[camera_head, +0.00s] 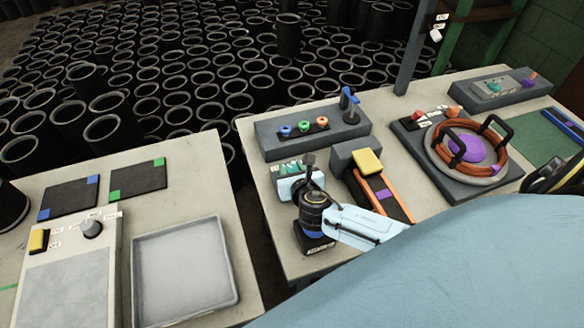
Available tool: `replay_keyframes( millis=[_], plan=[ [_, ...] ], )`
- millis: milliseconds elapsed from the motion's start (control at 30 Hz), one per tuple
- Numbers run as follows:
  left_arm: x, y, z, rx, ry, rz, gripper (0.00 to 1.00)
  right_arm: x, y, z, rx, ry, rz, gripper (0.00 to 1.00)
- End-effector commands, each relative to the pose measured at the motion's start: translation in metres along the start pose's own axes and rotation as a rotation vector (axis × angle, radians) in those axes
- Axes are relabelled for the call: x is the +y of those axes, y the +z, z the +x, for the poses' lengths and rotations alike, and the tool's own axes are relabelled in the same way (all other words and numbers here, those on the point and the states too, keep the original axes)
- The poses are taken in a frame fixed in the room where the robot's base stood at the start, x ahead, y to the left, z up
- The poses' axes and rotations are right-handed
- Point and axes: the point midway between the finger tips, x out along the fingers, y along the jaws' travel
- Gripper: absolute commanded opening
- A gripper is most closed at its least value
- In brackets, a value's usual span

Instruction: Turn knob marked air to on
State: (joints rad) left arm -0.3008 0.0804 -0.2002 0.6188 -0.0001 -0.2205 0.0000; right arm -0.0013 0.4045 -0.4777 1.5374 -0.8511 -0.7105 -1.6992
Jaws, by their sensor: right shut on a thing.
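My right arm comes in from the lower right, and its gripper (308,162) is over the front table at a small panel with white labels and teal parts (288,168). The gripper is shut on a small part there, apparently a knob, mostly hidden by the fingers and wrist. The label text is too small to read, so I cannot tell which knob is marked air or which way it points. A grey knob (92,229) is on the white panel at the left. My left gripper is not in view.
A grey block (268,146) with blue, green and orange rings stands behind the gripper. A yellow-topped block (367,162) is just right of it. A round fixture with orange coil (468,125) is farther right. A grey tray (185,272) is on the left table; a gap separates the tables.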

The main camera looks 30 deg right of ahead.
Motion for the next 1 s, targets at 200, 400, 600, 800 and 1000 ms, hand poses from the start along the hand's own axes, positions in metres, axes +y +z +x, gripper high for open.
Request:
replay_keyframes(
  millis=[200, 400, 600, 800, 1000],
  plan=[
    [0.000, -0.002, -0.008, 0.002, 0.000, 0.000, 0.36, 0.002, 0.001, -0.001, 0.003, -0.127, 0.056, 0.13],
    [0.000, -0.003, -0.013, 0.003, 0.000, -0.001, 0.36, 0.003, 0.001, -0.001, 0.003, -0.295, 0.126, 0.13],
    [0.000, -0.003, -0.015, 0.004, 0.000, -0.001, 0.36, 0.003, 0.000, 0.000, 0.003, -0.471, 0.198, 0.13],
    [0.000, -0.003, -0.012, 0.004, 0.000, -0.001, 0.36, 0.002, 0.000, 0.000, 0.001, -0.637, 0.265, 0.13],
    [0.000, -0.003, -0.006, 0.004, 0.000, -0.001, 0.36, 0.002, -0.001, 0.001, 0.002, -0.772, 0.321, 0.13]
  ],
)
